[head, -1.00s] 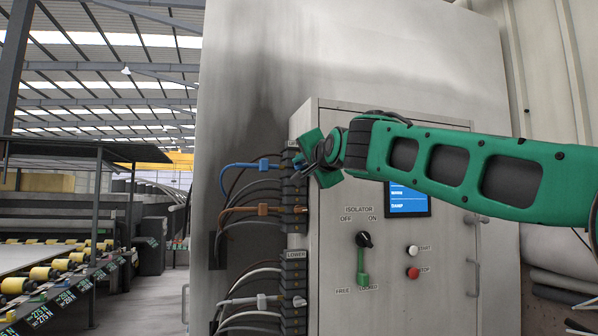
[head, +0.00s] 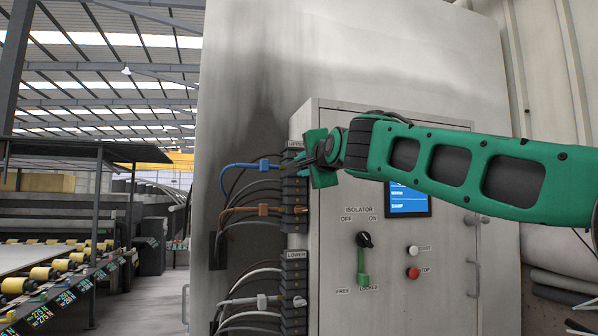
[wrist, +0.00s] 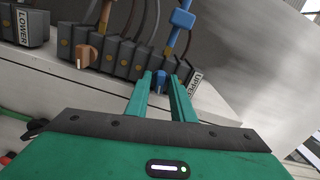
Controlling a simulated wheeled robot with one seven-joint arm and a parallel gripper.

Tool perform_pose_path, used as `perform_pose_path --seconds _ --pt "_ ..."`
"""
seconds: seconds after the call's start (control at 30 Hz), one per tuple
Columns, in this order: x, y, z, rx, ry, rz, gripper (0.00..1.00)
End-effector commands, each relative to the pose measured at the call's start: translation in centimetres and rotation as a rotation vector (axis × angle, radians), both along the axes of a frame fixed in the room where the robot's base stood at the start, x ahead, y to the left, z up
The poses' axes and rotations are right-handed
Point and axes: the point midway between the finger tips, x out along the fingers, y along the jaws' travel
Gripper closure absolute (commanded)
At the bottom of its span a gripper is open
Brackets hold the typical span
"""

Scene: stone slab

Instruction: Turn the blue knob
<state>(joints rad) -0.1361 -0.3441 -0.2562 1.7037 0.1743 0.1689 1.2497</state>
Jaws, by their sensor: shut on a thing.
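The small blue knob (wrist: 160,83) is on one of the dark blocks in the upper row, near the UPPER label in the wrist view. My gripper (wrist: 160,77) has a finger on each side of it and is shut on it. In the head view my gripper (head: 318,158) is at the top of the upper block row, at the cabinet's left edge. The knob is hidden behind it there.
An orange-brown knob (wrist: 87,56) is on the same row. Cables with a blue collar (head: 263,165) and a brown collar (head: 262,209) run left. The cabinet front carries a screen (head: 409,199), an isolator handle (head: 363,260) and buttons.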

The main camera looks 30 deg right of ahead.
Motion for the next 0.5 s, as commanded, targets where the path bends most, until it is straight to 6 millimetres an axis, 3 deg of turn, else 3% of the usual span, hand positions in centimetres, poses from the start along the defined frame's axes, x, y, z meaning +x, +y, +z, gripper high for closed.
perform_pose_path --seconds 0.07,0.1,0.5 --pt "0.1 -0.16 -0.68 0.003 0.015 -0.003 1.0" --pt "0.1 -0.16 -0.68 0.003 0.014 -0.003 0.71" --pt "0.04 -0.08 -0.25 0.001 0.006 -0.001 0.71"
